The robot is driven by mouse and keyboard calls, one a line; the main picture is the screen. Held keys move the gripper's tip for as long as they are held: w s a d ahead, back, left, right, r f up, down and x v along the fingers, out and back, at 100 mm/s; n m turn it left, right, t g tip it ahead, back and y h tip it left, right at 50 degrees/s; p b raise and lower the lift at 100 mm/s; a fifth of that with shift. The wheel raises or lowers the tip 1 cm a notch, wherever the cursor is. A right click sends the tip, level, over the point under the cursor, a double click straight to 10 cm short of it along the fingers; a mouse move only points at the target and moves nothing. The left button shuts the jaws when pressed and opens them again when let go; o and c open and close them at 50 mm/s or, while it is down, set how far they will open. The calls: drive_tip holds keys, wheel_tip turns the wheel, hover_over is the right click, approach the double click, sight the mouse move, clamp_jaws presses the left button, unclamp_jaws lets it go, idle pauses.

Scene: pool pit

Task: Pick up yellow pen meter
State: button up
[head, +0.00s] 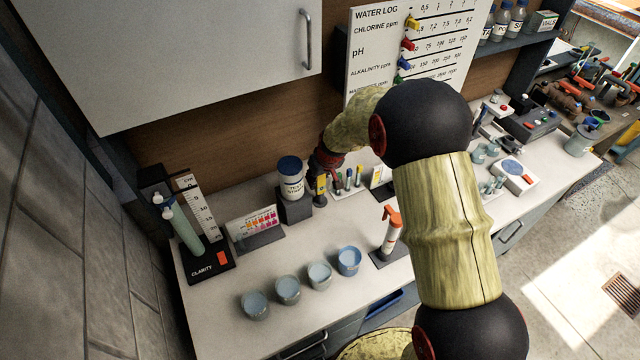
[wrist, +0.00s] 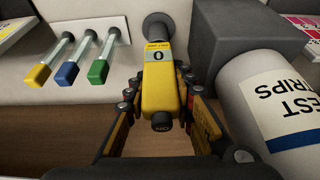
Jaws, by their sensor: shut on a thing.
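The yellow pen meter (wrist: 160,97) stands between my gripper's fingers in the wrist view, with a grey label reading 0 and a dark button at its near end. Its far end meets a dark round holder (wrist: 158,27); I cannot tell if it is still seated there. In the head view the yellow pen meter (head: 320,185) shows upright just below my gripper (head: 322,172), beside the white test strips tub. My gripper (wrist: 161,92) is shut on the meter, one finger on each side. My wrist hides part of it in the head view.
The test strips tub (head: 290,180) on its dark block (head: 295,208) is close on the left. A rack with several coloured sticks (head: 347,183) is close on the right. Several cups (head: 288,290) and an orange-topped bottle (head: 391,230) stand nearer. The front counter is partly clear.

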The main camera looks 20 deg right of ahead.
clamp_jaws()
wheel_tip(320, 180, up, 10)
drive_tip(key=shift+p, duration=0.4)
